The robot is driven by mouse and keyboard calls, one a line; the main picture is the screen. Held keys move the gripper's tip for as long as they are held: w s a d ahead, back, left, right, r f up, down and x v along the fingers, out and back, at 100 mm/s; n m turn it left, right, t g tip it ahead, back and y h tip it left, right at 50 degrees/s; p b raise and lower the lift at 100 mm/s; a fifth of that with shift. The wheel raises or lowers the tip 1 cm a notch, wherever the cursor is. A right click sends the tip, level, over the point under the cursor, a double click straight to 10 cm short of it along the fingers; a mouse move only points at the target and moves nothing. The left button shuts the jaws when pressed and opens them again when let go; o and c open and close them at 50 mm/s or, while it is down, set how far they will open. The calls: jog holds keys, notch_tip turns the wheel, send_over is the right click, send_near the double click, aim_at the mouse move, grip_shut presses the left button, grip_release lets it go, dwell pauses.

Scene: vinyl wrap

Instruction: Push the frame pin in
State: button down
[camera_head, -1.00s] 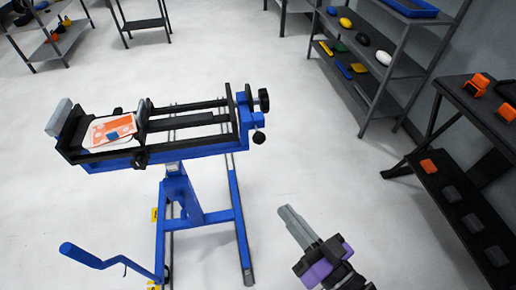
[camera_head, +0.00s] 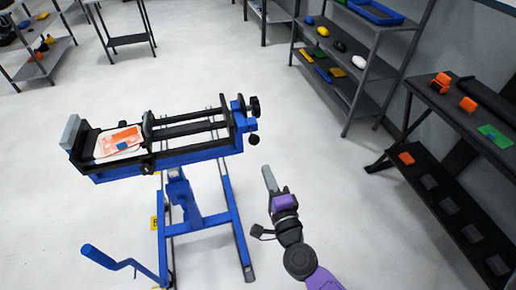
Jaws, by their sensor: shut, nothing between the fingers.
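A blue stand (camera_head: 178,195) carries a blue and black frame (camera_head: 190,147) at the left of the head view. A black knob (camera_head: 254,106) sits at the frame's right end, with a second black knob (camera_head: 253,140) below it. Another black knob (camera_head: 147,166) is on the frame's near side. I cannot tell which of these is the frame pin. My gripper (camera_head: 268,176) is shut and empty, with its grey fingers pointing up and slightly left. It appears a little right of and below the lower right knob, apart from the frame.
A flat orange and white piece (camera_head: 119,142) lies at the frame's left end. A blue crank handle (camera_head: 105,258) sticks out low on the stand. A dark table (camera_head: 455,130) and a grey shelf (camera_head: 352,60) stand to the right. White floor (camera_head: 315,150) between them is clear.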

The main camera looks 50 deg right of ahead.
aim_at(255, 142)
jog(key=p+x, duration=0.1)
jog(key=x, duration=0.8)
jog(key=shift+w+d, duration=0.2)
jog(key=shift+x, duration=1.55)
jog(key=shift+r, duration=0.2)
